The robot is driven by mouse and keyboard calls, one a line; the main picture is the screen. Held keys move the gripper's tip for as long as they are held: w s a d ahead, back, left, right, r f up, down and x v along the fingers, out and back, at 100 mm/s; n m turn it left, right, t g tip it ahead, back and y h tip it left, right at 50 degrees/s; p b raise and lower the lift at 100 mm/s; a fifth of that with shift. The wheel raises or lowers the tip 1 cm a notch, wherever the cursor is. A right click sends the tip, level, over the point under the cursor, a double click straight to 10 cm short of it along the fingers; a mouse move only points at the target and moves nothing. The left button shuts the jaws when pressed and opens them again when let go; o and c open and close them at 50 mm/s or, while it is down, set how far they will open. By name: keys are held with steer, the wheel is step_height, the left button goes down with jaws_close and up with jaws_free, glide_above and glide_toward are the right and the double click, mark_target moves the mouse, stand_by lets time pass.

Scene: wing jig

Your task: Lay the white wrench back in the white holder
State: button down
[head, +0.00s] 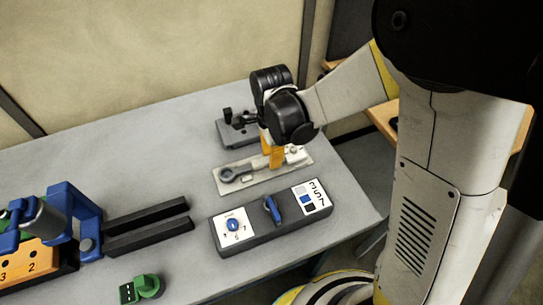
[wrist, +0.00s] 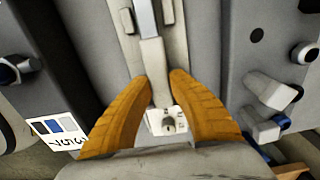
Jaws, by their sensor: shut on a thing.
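The white holder (head: 258,182) is a long pale plate on the grey table, below the gripper in the head view. In the wrist view its pale surface (wrist: 122,58) runs up the middle. The white wrench (wrist: 153,68) has a pale handle and a greyer shaft; its grey ring end (head: 228,175) shows over the holder's left end. My gripper (head: 275,157) has orange fingers pointing down over the holder's right half. In the wrist view the gripper (wrist: 162,80) is shut on the handle. The wrench lines up with the holder; I cannot tell whether it rests fully in it.
A grey control box (head: 265,232) with blue knobs stands in front of the holder. A dark grey device (head: 237,132) stands behind it. Black bars (head: 148,232), a blue clamp (head: 75,208) and a green part (head: 148,286) are to the left. The table's back left is clear.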

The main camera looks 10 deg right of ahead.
steer(key=shift+f+b, duration=0.3)
steer(key=shift+f, duration=0.2)
steer(key=c, duration=1.2)
jaws_free()
steer(key=shift+c, duration=0.2)
steer(key=shift+r, duration=0.1)
step_height(320, 180, up, 12)
